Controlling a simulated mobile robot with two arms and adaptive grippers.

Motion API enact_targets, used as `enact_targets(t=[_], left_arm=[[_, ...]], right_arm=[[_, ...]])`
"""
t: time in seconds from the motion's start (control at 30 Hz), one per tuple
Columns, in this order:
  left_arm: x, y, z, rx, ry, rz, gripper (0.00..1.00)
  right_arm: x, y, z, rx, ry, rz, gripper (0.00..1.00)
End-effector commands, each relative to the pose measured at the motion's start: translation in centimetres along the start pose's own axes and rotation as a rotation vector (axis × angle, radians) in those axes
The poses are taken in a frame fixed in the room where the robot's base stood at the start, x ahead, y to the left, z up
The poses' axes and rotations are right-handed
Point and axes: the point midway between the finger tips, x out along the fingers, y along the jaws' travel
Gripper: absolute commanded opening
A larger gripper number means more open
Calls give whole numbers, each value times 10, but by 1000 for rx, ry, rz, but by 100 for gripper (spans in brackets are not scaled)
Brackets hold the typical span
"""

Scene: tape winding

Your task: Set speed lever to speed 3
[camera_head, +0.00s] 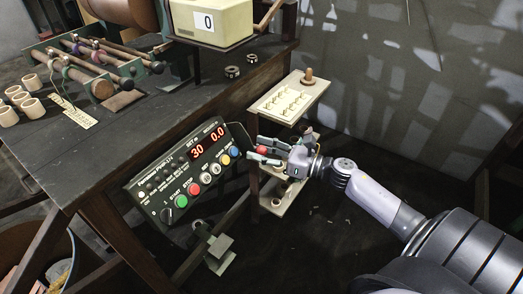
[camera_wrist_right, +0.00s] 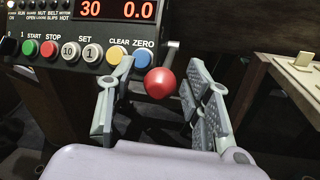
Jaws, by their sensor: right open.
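The speed lever shows as a red ball knob (camera_wrist_right: 159,82) in the right wrist view. A short grey rod rises behind it to the right of the control panel (camera_wrist_right: 80,25). In the head view the red knob (camera_head: 262,150) is partly hidden by my right gripper (camera_head: 257,149). That gripper comes in from the right and is open. In the wrist view its two fingers (camera_wrist_right: 158,72) stand on either side of the knob, with gaps visible on both sides. My left gripper is not in view.
The control panel (camera_head: 185,170) reads 30 and 0.0 in red and has several coloured buttons. A wooden workbench (camera_head: 130,125) with a winding machine is at the left. A small stand with a pegged tray (camera_head: 288,98) is just beyond my right gripper.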

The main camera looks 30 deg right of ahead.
Motion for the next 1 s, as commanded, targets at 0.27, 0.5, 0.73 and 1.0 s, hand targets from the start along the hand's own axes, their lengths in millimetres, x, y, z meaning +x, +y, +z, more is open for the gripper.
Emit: enact_targets(t=[0.27,0.5,0.73,1.0], left_arm=[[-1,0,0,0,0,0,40],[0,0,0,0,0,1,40],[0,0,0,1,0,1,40],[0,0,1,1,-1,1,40]], right_arm=[[0,0,0,0,0,0,39],[0,0,0,0,0,0,23],[0,0,0,0,0,0,8],[0,0,0,0,0,0,0]])
